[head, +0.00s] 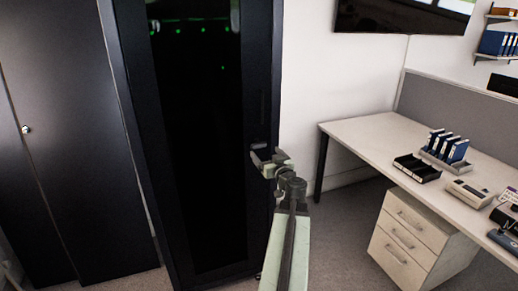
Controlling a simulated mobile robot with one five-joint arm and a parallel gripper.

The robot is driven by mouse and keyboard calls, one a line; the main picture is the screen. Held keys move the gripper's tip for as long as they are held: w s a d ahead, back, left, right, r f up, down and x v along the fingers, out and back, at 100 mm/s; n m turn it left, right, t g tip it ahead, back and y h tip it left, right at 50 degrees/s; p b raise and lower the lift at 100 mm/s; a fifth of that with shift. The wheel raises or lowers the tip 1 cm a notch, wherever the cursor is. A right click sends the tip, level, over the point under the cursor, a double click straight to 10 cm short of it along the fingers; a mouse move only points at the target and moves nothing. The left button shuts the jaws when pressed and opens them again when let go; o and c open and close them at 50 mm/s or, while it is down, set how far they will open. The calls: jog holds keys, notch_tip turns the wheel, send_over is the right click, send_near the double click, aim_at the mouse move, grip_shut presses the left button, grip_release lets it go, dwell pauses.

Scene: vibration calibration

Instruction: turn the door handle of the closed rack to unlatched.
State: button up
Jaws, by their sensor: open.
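The closed rack (190,120) is a tall black cabinet with a dark glass door and several green lights inside. Its door handle (258,146) is a small dark piece on the right side of the door frame, partly hidden by my gripper. My gripper (257,158) is at the handle, with its fingers pointing left towards the door. It is open. I cannot tell whether the fingers touch the handle or stand around it.
A black cabinet (70,130) with a small round lock stands to the left. A white desk (365,133) with folders and devices stands to the right, above a white drawer unit (405,235). Some grey floor (345,225) is free between rack and drawers.

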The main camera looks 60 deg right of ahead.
aim_at(260, 146)
jog(key=x, duration=0.7)
jog(key=shift+w+d, duration=0.1)
jog(key=shift+w, duration=0.2)
jog(key=c, duration=1.4)
jog(key=shift+m, duration=0.4)
jog(key=m, duration=1.3)
jog(key=shift+m, duration=1.9)
